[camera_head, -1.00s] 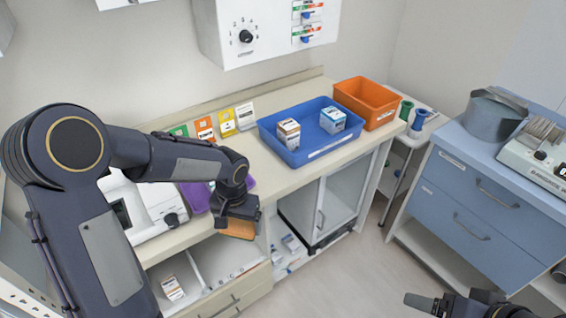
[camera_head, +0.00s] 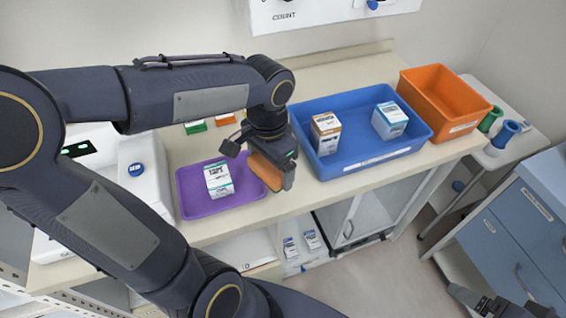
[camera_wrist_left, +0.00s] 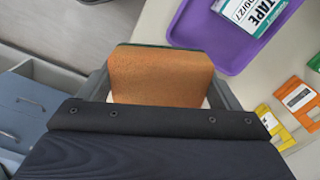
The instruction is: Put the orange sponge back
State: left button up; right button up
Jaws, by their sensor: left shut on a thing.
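The orange sponge (camera_head: 266,171) is held in my left gripper (camera_head: 270,168), above the counter between the purple tray (camera_head: 213,208) and the blue tray (camera_head: 345,172). In the left wrist view the sponge (camera_wrist_left: 160,76) sits between the two fingers (camera_wrist_left: 160,85), its broad orange face showing and a thin green edge at its far side. My left gripper is shut on it. My right gripper (camera_head: 490,305) shows only in part at the bottom right, and its fingers are not clear.
The purple tray holds a white box (camera_head: 218,180). The blue tray holds a brown-and-white box (camera_head: 326,134) and a blue-and-white box (camera_head: 389,121). An orange bin (camera_head: 440,101) stands right of it. A white machine (camera_head: 145,175) stands at left. Bare counter (camera_head: 300,198) lies along the front.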

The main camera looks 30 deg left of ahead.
pick_arm(q)
jog(key=w+f, duration=0.2)
jog(key=w+a+f, duration=0.1)
jog(key=w+f, duration=0.3)
jog(key=w, duration=0.1)
jog(key=shift+w+a+f, duration=0.1)
jog(key=shift+a+f, duration=0.25)
jog(key=shift+w+f, duration=0.2)
jog(key=shift+f, duration=1.6)
jog(key=shift+f, duration=0.3)
jog(key=o, duration=0.8)
jog(key=shift+s, duration=0.1)
jog(key=shift+o, duration=0.4)
jog(key=shift+f, duration=0.15)
jog(key=shift+s, duration=0.1)
